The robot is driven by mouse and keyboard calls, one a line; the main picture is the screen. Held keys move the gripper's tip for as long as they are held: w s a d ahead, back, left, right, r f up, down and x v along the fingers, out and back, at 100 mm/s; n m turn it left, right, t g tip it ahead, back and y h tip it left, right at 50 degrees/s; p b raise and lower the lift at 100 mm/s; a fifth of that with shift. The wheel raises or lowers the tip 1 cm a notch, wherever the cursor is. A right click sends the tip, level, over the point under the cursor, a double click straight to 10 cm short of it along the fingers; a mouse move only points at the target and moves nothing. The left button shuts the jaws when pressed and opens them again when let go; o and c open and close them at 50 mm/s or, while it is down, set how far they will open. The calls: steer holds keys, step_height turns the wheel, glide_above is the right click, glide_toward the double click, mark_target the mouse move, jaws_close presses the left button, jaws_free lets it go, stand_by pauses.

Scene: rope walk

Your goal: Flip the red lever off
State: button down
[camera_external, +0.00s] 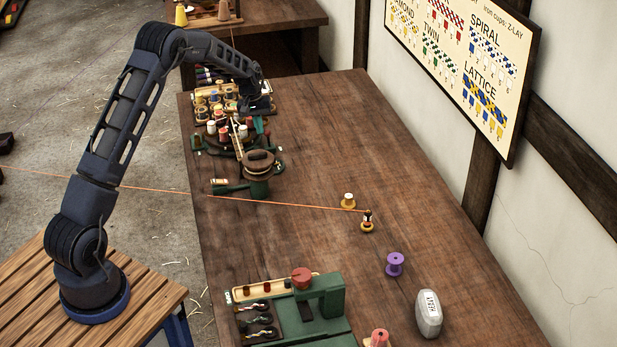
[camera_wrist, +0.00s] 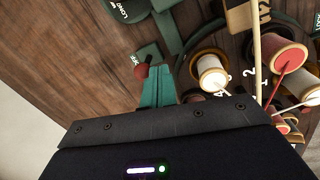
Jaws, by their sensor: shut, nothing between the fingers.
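The red lever's round knob (camera_wrist: 141,71) shows in the wrist view, just left of my fingertips, over a green plate with partly hidden lettering. My gripper (camera_wrist: 158,72) has its teal fingers together with nothing between them. The fingertips are very close to the knob; I cannot tell whether they touch it. In the external view my gripper (camera_external: 257,118) points down over the far left part of the bench, at the green machine with bobbins.
White and red thread bobbins (camera_wrist: 211,73) stand right of my fingers on a numbered plate. A brown-topped capstan (camera_external: 259,163) stands in front, with an orange line (camera_external: 290,204) running across. A purple spool (camera_external: 395,264) and grey weight (camera_external: 429,313) stand nearer. The bench's right side is mostly clear.

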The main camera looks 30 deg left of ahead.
steer(key=w+d+g+y, duration=0.2)
steer(key=shift+w+d+r+g+y, duration=0.1)
steer(key=shift+r+g+y, duration=0.15)
steer(key=shift+g+y, duration=0.05)
steer(key=shift+w+d, duration=0.25)
steer(key=shift+w+d, duration=0.1)
stand_by(0.5)
steer(key=shift+r, duration=0.15)
step_height(320, 180, up, 9)
steer(key=w+d, duration=0.1)
steer(key=w, duration=0.1)
steer(key=shift+r, duration=0.2)
steer(key=shift+r, duration=0.1)
